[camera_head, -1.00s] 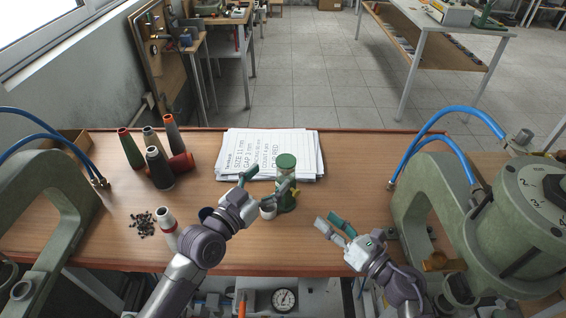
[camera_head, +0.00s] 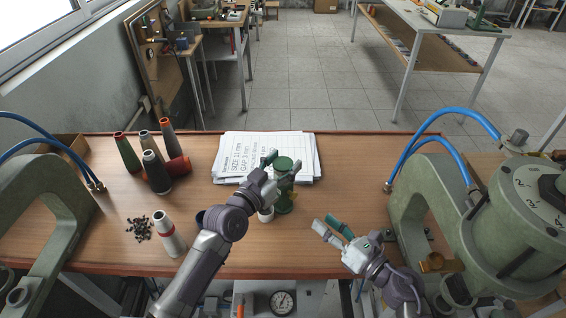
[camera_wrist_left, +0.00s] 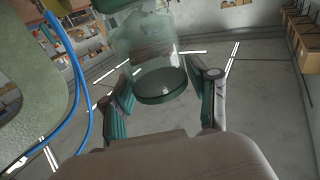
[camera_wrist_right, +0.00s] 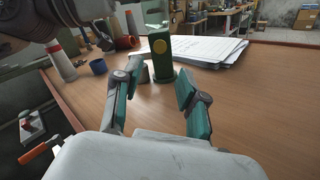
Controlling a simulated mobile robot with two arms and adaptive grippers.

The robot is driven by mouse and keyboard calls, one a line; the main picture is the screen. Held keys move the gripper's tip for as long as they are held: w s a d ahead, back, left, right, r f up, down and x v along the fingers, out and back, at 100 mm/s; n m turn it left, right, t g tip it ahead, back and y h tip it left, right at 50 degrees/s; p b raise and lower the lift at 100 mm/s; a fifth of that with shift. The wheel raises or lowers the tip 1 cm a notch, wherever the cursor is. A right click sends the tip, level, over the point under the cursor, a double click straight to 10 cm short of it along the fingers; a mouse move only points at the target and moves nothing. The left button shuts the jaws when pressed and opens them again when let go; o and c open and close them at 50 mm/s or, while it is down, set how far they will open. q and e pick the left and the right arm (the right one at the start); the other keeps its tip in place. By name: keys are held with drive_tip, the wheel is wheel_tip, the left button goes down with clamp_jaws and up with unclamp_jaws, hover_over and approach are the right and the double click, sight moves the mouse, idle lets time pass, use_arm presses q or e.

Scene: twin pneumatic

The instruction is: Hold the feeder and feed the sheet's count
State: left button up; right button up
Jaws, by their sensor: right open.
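The green feeder (camera_head: 284,200) stands upright on the bench, with a green cap and clear upper body. In the left wrist view its clear body (camera_wrist_left: 160,60) lies between my left fingers. My left gripper (camera_head: 276,170) is open around the feeder's upper part; contact is not clear. My right gripper (camera_head: 331,229) is open and empty, right of and nearer than the feeder. A small grey cup (camera_wrist_right: 143,73) stands beside the feeder's foot. The sheet (camera_head: 240,155) lies behind it; "SIZE 11 mm" and "GAP 3 mm" are legible, while lower lines are partly hidden by my gripper.
Several thread cones (camera_head: 155,172) stand at back left. Green presses flank the bench, left (camera_head: 62,190) and right (camera_head: 420,190). The bench right of the feeder is clear.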

use_arm(q)
drive_tip(key=c, duration=0.8)
drive_tip(key=shift+c, duration=0.5)
use_arm(e)
drive_tip(key=shift+c, duration=0.6)
drive_tip(key=shift+s+d+n, duration=0.1)
drive_tip(key=shift+n, duration=0.5)
drive_tip(key=c, duration=0.5)
drive_tip(key=shift+s+n, duration=0.1)
drive_tip(key=shift+n, duration=0.6)
clamp_jaws()
drive_tip(key=shift+s+d+n, duration=0.15)
drive_tip(key=shift+d+n, duration=0.05)
drive_tip(key=shift+n, duration=1)
